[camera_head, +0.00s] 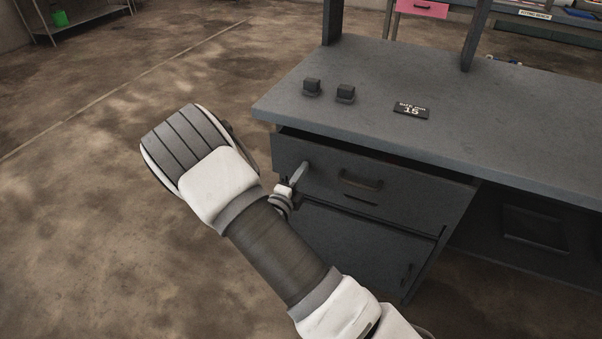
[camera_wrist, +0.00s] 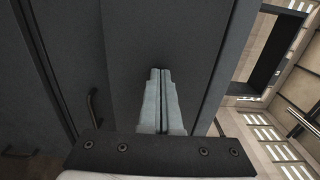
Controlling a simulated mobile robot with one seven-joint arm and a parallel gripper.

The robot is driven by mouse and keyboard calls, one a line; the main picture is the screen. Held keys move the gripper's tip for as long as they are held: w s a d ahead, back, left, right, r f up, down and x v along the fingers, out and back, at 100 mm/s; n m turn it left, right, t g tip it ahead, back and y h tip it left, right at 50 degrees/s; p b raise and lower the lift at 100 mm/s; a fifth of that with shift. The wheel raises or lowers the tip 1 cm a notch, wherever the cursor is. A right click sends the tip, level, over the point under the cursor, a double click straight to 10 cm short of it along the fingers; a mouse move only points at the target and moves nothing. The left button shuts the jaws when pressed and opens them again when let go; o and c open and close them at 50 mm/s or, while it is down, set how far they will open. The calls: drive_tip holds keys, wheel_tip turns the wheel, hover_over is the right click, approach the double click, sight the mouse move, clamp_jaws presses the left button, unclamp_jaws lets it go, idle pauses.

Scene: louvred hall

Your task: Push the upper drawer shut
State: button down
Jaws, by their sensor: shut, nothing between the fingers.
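The upper drawer (camera_head: 325,176) is a dark grey front with a bar handle (camera_head: 360,180), under the desk top. It stands slightly out, with a dark gap along its top edge. My gripper (camera_head: 303,168) is shut and empty, at the left part of the drawer front, left of the handle. In the wrist view the two closed fingers (camera_wrist: 160,72) point at a plain dark grey panel, with their tips at or very near it. I cannot tell whether they touch. My wrist and forearm hide the left edge of the cabinet below.
The desk top (camera_head: 460,130) carries two small dark blocks (camera_head: 312,87) (camera_head: 345,93) and a black sign (camera_head: 411,110). A lower cabinet door (camera_head: 350,245) sits under the drawer. Dark uprights rise from the desk. Open floor (camera_head: 90,220) lies to the left.

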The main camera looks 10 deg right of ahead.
drive_tip(key=shift+d, duration=0.1)
drive_tip(key=p+x, duration=0.2)
drive_tip(key=x, duration=0.7)
drive_tip(key=shift+w+d, duration=0.15)
drive_tip(key=shift+w, duration=0.15)
drive_tip(key=shift+w+d+r, duration=0.1)
drive_tip(key=shift+w+r, duration=0.05)
drive_tip(key=shift+r, duration=0.05)
drive_tip(key=shift+s+p, duration=0.25)
drive_tip(key=shift+p, duration=0.15)
drive_tip(key=p+v, duration=0.3)
drive_tip(key=v, duration=1.1)
